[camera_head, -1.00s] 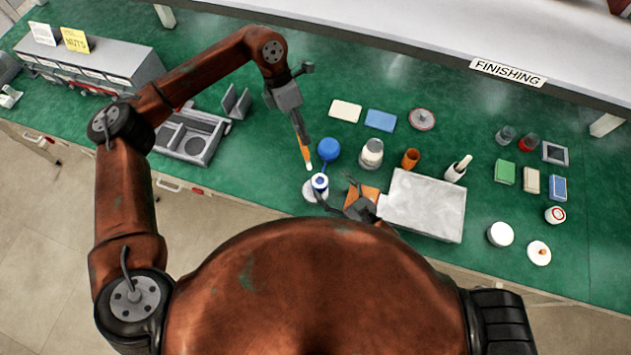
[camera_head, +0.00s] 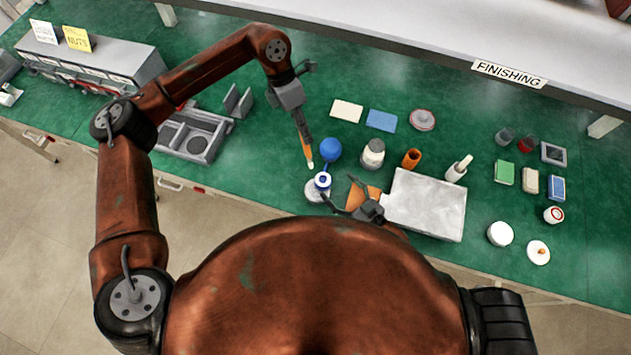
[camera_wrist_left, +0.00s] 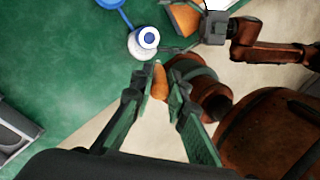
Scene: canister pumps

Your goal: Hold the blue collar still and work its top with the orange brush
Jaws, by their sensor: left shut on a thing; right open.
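The blue collar (camera_head: 322,181) shows with a white ring on top and a blue centre; it sits upright on a pale round base on the green bench. It also shows in the left wrist view (camera_wrist_left: 148,39). My left gripper (camera_head: 303,138) is shut on the orange brush (camera_head: 307,153), whose pale tip points down, just above and left of the collar. Whether the tip touches the collar is unclear. The brush is between the fingers in the left wrist view (camera_wrist_left: 160,82). My right gripper (camera_head: 338,191) is open at the collar's right, its lower finger close to it.
A white-topped jar (camera_head: 373,153), an orange cup (camera_head: 411,158) and a grey tray (camera_head: 427,203) are to the right. An orange pad (camera_head: 364,195) lies by my right gripper. Bare green bench lies left of the collar.

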